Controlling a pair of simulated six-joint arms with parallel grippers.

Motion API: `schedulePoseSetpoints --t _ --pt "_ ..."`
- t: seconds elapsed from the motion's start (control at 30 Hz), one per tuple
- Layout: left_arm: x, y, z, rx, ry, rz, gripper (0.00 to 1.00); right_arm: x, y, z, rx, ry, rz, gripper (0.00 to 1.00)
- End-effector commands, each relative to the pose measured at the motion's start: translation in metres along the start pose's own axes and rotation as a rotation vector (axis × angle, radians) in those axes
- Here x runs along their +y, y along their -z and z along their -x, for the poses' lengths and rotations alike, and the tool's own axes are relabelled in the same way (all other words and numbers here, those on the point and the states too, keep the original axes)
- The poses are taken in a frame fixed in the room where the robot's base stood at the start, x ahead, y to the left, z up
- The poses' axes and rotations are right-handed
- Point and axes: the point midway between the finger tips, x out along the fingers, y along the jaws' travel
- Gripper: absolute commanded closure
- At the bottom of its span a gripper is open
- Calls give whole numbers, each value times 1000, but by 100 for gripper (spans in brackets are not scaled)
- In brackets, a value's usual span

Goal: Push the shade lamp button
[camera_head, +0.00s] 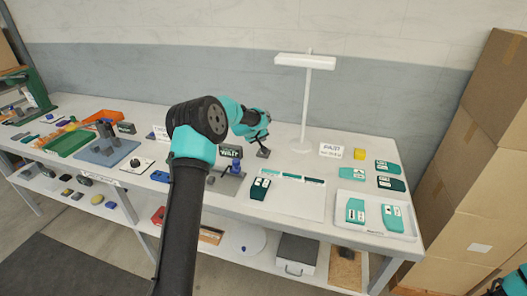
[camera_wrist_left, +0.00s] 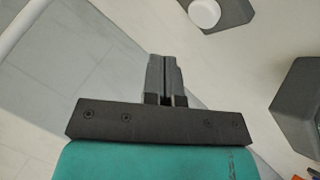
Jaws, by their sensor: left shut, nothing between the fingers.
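The white shade lamp (camera_head: 305,62) stands at the back of the table, with a thin upright pole and a flat bar-shaped shade. My left gripper (camera_head: 262,146) is left of the lamp's pole, low over the table; its fingers (camera_wrist_left: 165,75) are shut with nothing between them. In the left wrist view a round white button (camera_wrist_left: 204,12) sits on a dark grey block (camera_wrist_left: 232,12), ahead and to the right of the fingertips, apart from them. In the head view I cannot clearly separate this block from the gripper. My right gripper is not in view.
A dark press with a WAIT sign (camera_head: 230,152) stands near my left forearm. A dark grey block (camera_wrist_left: 300,105) is at the right in the wrist view.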

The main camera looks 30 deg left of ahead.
Motion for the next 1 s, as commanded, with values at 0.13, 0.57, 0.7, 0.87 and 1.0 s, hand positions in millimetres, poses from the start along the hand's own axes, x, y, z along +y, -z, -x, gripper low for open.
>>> schedulePoseSetpoints --t 0.13,0.57,0.7,0.87,1.0 --pt "6 7 9 2 -1 0 100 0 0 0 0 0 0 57" --pt "13 14 19 0 1 0 100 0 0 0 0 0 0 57" --pt "13 14 19 1 0 0 100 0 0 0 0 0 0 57" --pt "14 12 18 -2 -1 1 100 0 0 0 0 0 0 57" --pt "31 -12 15 -34 -22 11 100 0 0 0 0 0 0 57"
